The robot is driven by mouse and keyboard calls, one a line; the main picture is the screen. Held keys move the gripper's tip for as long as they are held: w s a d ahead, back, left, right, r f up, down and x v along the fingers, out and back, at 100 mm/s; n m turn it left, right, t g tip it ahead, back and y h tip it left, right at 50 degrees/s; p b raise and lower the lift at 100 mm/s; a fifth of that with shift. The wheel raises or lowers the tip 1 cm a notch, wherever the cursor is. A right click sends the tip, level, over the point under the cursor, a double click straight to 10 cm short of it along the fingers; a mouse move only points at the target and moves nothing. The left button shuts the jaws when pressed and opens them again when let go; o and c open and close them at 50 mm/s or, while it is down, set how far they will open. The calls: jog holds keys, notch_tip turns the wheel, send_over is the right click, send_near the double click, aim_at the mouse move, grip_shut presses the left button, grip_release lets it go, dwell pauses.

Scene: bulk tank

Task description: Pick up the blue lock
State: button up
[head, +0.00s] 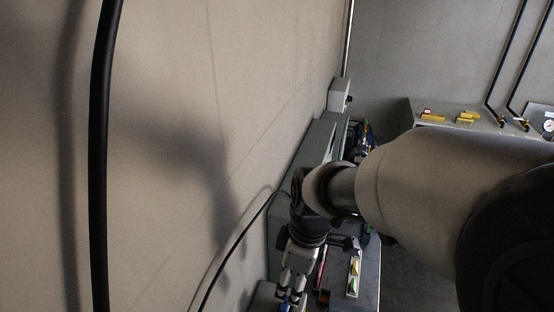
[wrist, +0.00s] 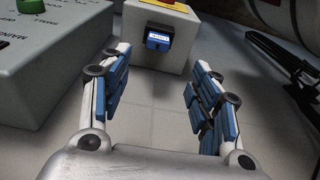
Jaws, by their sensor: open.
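The blue lock (wrist: 158,41) shows in the wrist view as a small blue block with a pale label. It sits against the front face of a cream box (wrist: 185,58), below a yellow label. My gripper (wrist: 160,85) is open, with blue-padded fingers spread to either side and nothing between them. The lock lies ahead of the fingertips, near the middle of the gap, and apart from them. In the head view my gripper (head: 291,297) hangs low at the bottom edge. I cannot make out the lock there.
A grey-green control box (wrist: 50,60) with a green button (wrist: 30,6) stands close on the left. Black bars (wrist: 275,55) and a pale rounded body (wrist: 295,20) are at the right. In the head view a long wall (head: 180,150) runs along the left.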

aim_at(285, 302)
jog(key=f, duration=0.4)
jog(key=a+f, duration=0.1)
jog(key=f, duration=0.3)
jog(key=w+f, duration=0.1)
jog(key=f, duration=0.3)
jog(key=shift+a+f, duration=0.25)
jog(key=shift+f, duration=0.05)
jog(key=shift+s, duration=0.1)
jog(key=c, duration=1.2)
jog(key=shift+r, duration=0.1)
